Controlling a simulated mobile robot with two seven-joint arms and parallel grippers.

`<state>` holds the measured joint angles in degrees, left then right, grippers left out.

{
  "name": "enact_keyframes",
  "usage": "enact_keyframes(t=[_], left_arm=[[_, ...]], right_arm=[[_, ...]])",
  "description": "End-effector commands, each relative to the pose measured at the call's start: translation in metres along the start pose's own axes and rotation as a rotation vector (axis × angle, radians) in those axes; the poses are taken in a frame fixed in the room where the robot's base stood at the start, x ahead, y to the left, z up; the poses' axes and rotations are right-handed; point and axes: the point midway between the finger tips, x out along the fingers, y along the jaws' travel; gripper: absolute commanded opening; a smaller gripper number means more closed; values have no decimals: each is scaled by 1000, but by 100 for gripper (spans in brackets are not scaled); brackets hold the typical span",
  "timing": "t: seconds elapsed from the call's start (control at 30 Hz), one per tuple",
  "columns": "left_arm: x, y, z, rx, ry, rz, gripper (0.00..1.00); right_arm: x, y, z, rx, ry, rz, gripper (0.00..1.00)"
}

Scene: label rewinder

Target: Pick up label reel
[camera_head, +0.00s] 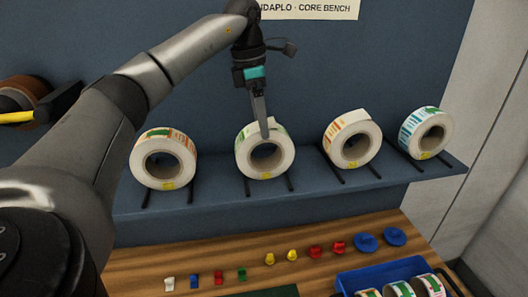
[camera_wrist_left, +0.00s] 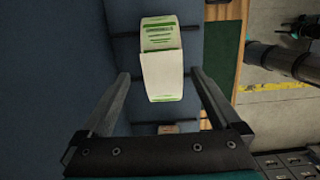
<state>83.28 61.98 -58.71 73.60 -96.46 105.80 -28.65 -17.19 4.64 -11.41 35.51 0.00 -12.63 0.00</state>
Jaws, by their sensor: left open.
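Several label reels stand upright on a blue shelf (camera_head: 300,196), each on a pair of dark rails. The second from the left is a white reel with green print (camera_head: 280,164), and it also shows in the left wrist view (camera_wrist_left: 161,72). My left gripper (camera_head: 264,128) points down at the top of this reel. Its fingers are apart, one on each side of the reel, with a gap on both sides in the wrist view. An orange-printed reel (camera_head: 148,172) is to its left. Another orange-printed reel (camera_head: 370,150) and a teal-printed reel (camera_head: 408,132) are to its right. My right gripper is not in view.
Below the shelf, a wooden bench (camera_head: 200,260) holds small coloured pieces in a row and two blue discs (camera_head: 395,236). A blue crate (camera_head: 350,281) with more reels stands at the lower right. A brown roll (camera_head: 40,88) is on the wall at the left.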

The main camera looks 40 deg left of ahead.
Motion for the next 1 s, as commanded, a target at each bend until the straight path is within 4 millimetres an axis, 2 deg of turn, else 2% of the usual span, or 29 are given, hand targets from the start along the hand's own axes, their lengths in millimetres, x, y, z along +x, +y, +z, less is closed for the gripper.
enact_keyframes(t=[0.17,0.5,0.77,1.0], left_arm=[[11,-1,0,0,1,-2,98],[55,-5,4,0,1,-1,98],[58,-4,4,0,-1,0,98],[57,-4,4,0,-1,0,72]], right_arm=[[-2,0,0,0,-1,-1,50],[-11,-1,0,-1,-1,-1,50],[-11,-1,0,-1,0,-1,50],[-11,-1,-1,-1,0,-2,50]])
